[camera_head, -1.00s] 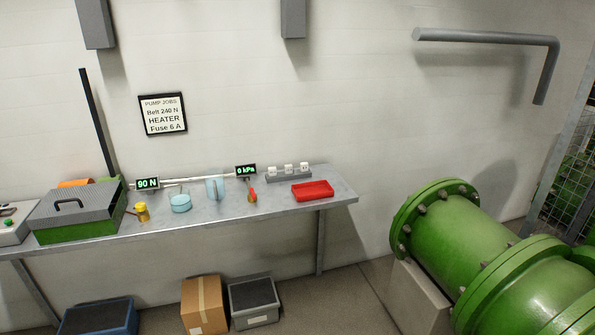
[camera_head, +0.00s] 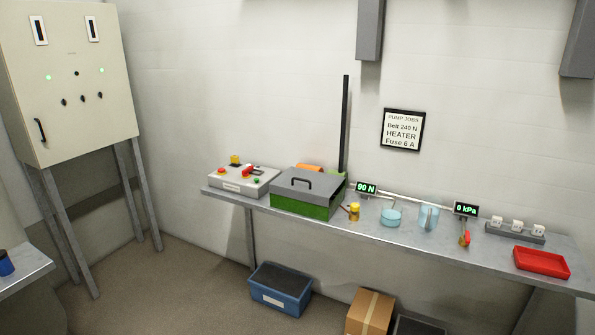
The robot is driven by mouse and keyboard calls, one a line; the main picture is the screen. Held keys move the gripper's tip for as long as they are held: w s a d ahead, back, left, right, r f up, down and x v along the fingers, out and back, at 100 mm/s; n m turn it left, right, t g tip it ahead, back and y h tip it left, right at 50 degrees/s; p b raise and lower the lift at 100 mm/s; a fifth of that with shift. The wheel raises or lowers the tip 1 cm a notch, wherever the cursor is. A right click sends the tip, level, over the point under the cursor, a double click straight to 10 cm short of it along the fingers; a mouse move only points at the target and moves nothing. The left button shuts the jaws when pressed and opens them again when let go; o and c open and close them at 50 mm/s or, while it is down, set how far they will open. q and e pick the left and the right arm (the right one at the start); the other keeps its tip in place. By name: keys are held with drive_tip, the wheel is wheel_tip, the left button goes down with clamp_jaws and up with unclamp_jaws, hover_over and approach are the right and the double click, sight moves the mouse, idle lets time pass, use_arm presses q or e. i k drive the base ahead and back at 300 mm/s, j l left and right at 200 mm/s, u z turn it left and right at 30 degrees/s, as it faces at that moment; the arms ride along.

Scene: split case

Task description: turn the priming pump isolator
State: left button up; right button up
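No label reading priming pump isolator can be made out. A light grey control box (camera_head: 240,182) sits at the left end of the grey bench (camera_head: 330,223). On it are a yellow part with a dark top (camera_head: 235,159), a red part on yellow (camera_head: 247,171), a red button and a green button. I cannot tell which of these, if any, is the isolator. A beige cabinet (camera_head: 75,120) at the left has several small dark knobs (camera_head: 83,98) and green lamps. Neither of my grippers is in view.
A green case with a grey lid (camera_head: 307,196) stands right of the control box. Further right are a yellow part (camera_head: 354,212), blue vessels, a red-handled valve (camera_head: 464,236) and a red tray (camera_head: 541,262). A blue bin (camera_head: 281,289) and a cardboard box (camera_head: 369,313) are on the floor.

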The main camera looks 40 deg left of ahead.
sight(245, 172)
drive_tip(key=u, duration=0.95)
drive_tip(key=i+j+u, duration=0.55)
drive_tip(key=i, duration=0.2)
drive_tip(key=i+j, duration=0.1)
drive_tip(key=i, duration=0.2)
drive_tip(key=i+j, duration=0.1)
drive_tip(key=i, duration=0.25)
drive_tip(key=i+l, duration=0.45)
drive_tip(key=i, duration=0.15)
